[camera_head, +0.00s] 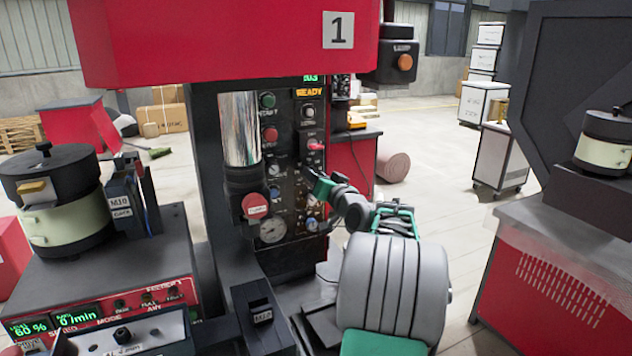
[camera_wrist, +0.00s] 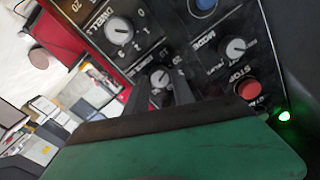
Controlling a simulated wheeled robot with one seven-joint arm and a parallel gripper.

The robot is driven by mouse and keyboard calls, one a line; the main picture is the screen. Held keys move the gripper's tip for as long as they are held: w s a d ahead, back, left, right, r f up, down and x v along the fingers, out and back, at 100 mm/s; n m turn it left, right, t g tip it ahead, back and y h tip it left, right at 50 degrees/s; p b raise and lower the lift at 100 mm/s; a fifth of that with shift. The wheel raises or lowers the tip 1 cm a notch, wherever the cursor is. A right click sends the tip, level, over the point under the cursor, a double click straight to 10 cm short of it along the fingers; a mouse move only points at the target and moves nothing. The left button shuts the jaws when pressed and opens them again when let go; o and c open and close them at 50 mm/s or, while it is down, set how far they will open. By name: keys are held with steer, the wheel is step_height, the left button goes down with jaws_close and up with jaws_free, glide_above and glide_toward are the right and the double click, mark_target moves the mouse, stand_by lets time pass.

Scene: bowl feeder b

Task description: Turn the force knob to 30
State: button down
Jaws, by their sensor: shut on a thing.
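A small round grey knob (camera_wrist: 160,77), apparently the force knob, sits on the black control panel (camera_wrist: 195,45) in the wrist view, between the dwell knob and the mode knob. Parts of a number scale show beside it; its pointer setting cannot be read. My gripper (camera_wrist: 163,88) is shut on this knob, with one dark finger on each side of it. In the head view my gripper (camera_head: 309,173) reaches the panel (camera_head: 293,205) from the right; its green body and the arm hide the knob there.
The dwell knob (camera_wrist: 119,30), mode knob (camera_wrist: 235,48) and red stop button (camera_wrist: 248,89) are close to my fingers.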

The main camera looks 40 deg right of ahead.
steer(key=m+p, duration=0.1)
steer(key=m, duration=1.2)
steer(key=shift+p, duration=0.3)
stand_by(0.3)
steer(key=c, duration=1.1)
jaws_free()
steer(key=shift+f, duration=0.1)
steer(key=shift+o, duration=0.2)
steer(key=b+v, duration=0.2)
steer(key=v, duration=0.5)
steer(key=shift+s+a, duration=0.25)
steer(key=shift+s, duration=0.1)
